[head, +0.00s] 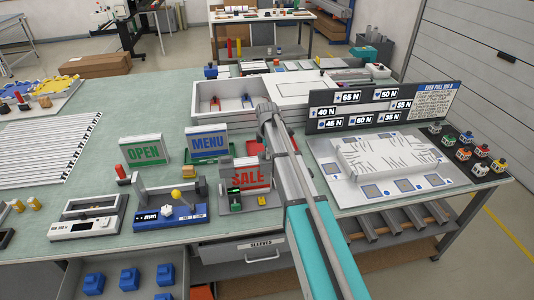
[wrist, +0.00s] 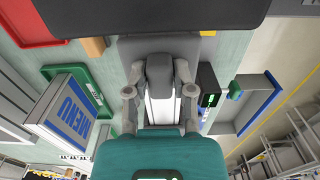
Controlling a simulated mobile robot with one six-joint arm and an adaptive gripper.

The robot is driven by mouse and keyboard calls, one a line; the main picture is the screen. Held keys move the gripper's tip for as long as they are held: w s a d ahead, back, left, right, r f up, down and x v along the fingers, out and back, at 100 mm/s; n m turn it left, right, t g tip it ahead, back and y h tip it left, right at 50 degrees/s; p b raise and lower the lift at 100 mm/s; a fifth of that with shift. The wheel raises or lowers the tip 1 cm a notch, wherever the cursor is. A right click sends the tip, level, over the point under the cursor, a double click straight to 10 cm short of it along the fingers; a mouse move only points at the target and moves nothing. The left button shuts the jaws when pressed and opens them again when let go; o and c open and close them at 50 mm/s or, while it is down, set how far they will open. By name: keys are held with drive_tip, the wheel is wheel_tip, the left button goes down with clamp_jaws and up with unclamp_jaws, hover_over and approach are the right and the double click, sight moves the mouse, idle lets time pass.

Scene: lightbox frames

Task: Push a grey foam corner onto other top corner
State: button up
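A small red lightbox sign reading SALE (head: 250,178) stands in a grey stand in the middle of the bench in the head view. Grey blocks show around its upper edge, but I cannot tell which are foam corners. My gripper (wrist: 160,72) is close over this spot, with its fingers on both sides of a dark grey piece in the wrist view. My arm hides part of the place in the head view. I cannot tell whether the fingers touch that piece or hold it.
The green OPEN sign (head: 145,149) and blue MENU sign (head: 209,142) stand to the left; MENU also shows in the wrist view (wrist: 69,119). A blue gauge (head: 170,213) stands in front. A white box (head: 207,99) lies behind. A black force board (head: 378,107) stands at right.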

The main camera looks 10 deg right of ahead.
drive_tip(key=o, duration=0.4)
drive_tip(key=shift+d, duration=0.1)
drive_tip(key=shift+r, duration=0.1)
wheel_tip(320, 180, up, 10)
drive_tip(key=p, duration=1)
idle(0.7)
drive_tip(key=s+f+m+b, duration=0.4)
drive_tip(key=s+m, duration=0.2)
drive_tip(key=s, duration=0.3)
drive_tip(key=s+f+m+b, duration=0.4)
drive_tip(key=s+m, duration=0.2)
drive_tip(key=s, duration=0.4)
drive_tip(key=s+f+m+b, duration=0.4)
drive_tip(key=s+f+m, duration=0.1)
drive_tip(key=s, duration=0.5)
drive_tip(key=shift+a+m+b, duration=0.4)
drive_tip(key=shift+m, duration=0.1)
